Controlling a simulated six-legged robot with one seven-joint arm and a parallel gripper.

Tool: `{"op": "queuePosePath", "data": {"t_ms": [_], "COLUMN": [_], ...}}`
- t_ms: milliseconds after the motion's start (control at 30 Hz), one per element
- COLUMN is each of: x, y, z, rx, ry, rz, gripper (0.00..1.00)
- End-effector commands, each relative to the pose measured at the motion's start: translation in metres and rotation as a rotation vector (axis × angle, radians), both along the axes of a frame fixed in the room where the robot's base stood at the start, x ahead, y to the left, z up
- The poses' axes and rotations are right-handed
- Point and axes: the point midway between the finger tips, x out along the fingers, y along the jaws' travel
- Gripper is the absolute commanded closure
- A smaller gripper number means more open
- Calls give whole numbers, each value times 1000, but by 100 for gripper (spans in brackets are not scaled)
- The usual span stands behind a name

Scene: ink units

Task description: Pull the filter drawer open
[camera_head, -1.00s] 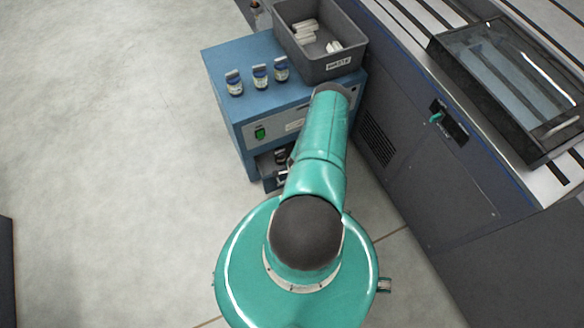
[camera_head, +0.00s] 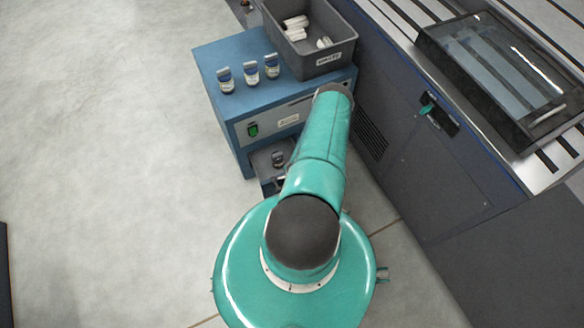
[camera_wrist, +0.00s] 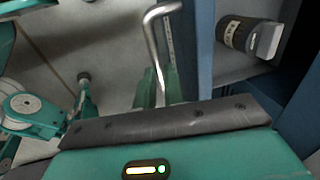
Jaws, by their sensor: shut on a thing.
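The filter drawer (camera_head: 264,167) stands partly open at the bottom front of a blue unit (camera_head: 222,62). A small dark jar with a pale cap (camera_head: 278,158) lies or stands inside it, and this jar also shows in the wrist view (camera_wrist: 238,36). In the wrist view the bent metal drawer handle (camera_wrist: 152,36) runs down to the teal fingers of my gripper (camera_wrist: 158,88), which are shut on it. In the head view my arm hides the gripper, the handle and part of the drawer.
Several jars (camera_head: 249,72) and a grey waste bin (camera_head: 310,42) with white pieces stand on the unit. A dark machine (camera_head: 420,150) with a glass-topped tray (camera_head: 500,65) is close on the right. The floor at left is clear.

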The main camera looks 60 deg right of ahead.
Motion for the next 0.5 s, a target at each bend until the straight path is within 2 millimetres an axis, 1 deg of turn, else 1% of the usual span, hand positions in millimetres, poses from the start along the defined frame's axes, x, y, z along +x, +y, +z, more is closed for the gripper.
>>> {"op": "queuePosePath", "data": {"t_ms": [133,167,233,267,500], "x": [0,0,0,0,-1], "y": [-1,-1,-1,0,1], "z": [1,1,1,1,1], "rx": [-3,-3,-2,-2,-1], "ry": [-2,-2,-1,-1,0], "rz": [0,0,0,0,0], "gripper": [100,84,70,67,67]}}
